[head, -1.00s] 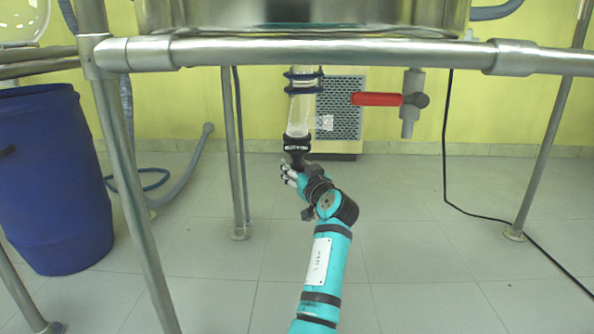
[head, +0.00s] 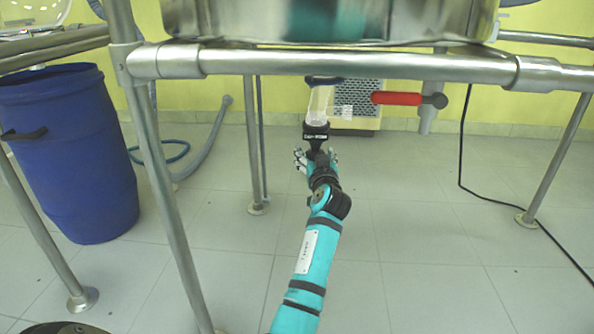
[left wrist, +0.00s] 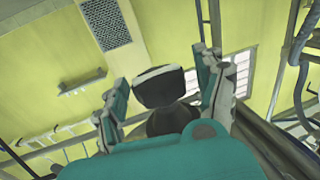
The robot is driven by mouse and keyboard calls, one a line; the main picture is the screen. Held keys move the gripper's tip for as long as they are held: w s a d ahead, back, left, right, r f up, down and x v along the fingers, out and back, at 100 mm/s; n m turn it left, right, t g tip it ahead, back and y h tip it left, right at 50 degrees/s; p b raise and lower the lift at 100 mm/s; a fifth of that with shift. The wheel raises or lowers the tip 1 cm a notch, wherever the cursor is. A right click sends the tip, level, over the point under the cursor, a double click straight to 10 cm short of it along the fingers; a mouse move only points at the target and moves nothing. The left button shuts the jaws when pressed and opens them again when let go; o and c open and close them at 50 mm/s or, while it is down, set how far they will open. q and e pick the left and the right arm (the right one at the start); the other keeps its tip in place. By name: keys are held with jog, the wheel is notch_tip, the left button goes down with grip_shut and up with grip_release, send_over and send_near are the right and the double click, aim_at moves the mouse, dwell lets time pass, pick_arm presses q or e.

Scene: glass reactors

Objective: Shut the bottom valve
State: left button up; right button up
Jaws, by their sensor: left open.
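The bottom valve (head: 316,132) is a black fitting at the lower end of a clear glass outlet tube (head: 319,104) under the vessel. My left gripper (head: 315,158) is just below it in the head view, partly hidden by my own wrist. In the left wrist view the dark valve end (left wrist: 160,88) with a pale band stands between the two spread fingers of my left gripper (left wrist: 163,80). The gripper is open, with a finger on each side of the valve; contact cannot be made out. My right gripper is in no view.
A red lever (head: 398,98) sits on a grey pipe to the right of the tube. A steel frame rail (head: 350,64) crosses above my arm, with legs at both sides. A blue barrel (head: 75,160) stands at left. The floor beneath is mostly clear.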

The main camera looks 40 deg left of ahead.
pick_arm(q)
jog(key=m+t+h+p, duration=0.1)
jog(key=h+p, duration=0.1)
jog(key=p, duration=0.1)
jog(key=m+t+h+p, duration=0.1)
jog(key=m+h+p, duration=0.1)
jog(key=p, duration=0.1)
jog(key=m+t+h+p, duration=0.1)
jog(key=h+p, duration=0.1)
jog(key=p, duration=0.1)
jog(key=shift+a+r+m+t, duration=0.1)
jog(key=shift+r+m+t, duration=0.2)
jog(key=shift+t, duration=0.1)
jog(key=p+v, duration=0.6)
jog(key=v, duration=1.1)
jog(key=shift+s+f, duration=0.2)
jog(key=shift+f, duration=0.1)
